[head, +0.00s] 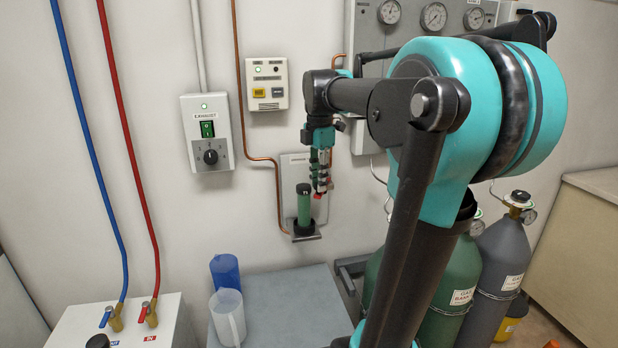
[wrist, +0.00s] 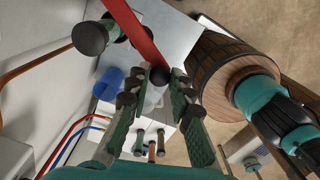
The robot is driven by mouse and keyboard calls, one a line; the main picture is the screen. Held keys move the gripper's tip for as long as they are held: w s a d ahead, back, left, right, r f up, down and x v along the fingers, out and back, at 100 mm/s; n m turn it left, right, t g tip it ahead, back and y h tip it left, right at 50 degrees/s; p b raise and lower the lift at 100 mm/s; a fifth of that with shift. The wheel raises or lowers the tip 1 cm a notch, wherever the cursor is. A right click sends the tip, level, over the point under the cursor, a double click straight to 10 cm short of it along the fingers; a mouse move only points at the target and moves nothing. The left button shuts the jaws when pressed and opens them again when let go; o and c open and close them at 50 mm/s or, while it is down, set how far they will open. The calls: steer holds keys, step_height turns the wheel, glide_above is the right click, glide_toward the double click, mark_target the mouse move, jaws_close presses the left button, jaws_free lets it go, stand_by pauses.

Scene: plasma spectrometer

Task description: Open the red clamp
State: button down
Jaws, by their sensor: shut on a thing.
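The red clamp (wrist: 139,34) shows in the wrist view as a long red bar slanting down from the top edge to my fingertips. In the head view only a small red piece (head: 318,195) shows at my fingertips. My gripper (head: 321,186) points down in front of the wall plate, just right of the upright green cylinder. In the wrist view my gripper (wrist: 167,77) has its fingertips on both sides of the red bar's lower end and is shut on it. The green cylinder (head: 304,207) has black ends and stands on a small wall bracket. The clamp's pivot is not clear.
A blue beaker (head: 225,271) and a clear jug (head: 229,318) stand on the grey table (head: 285,305) below. A copper pipe (head: 278,190) runs left of the cylinder. An exhaust switch box (head: 207,132) is on the wall. Gas cylinders (head: 504,258) stand at the right.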

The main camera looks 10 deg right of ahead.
steer(key=shift+s+d+n, duration=0.25)
steer(key=shift+d+n, duration=0.55)
steer(key=shift+s+d+n, duration=0.3)
steer(key=shift+d+n, duration=0.45)
steer(key=shift+n, duration=0.05)
steer(key=shift+s+d+n, duration=0.25)
steer(key=shift+d+n, duration=0.55)
steer(key=c, duration=1.3)
jaws_free()
step_height(320, 180, up, 12)
steer(key=shift+d+r, duration=0.1)
steer(key=shift+s, duration=0.1)
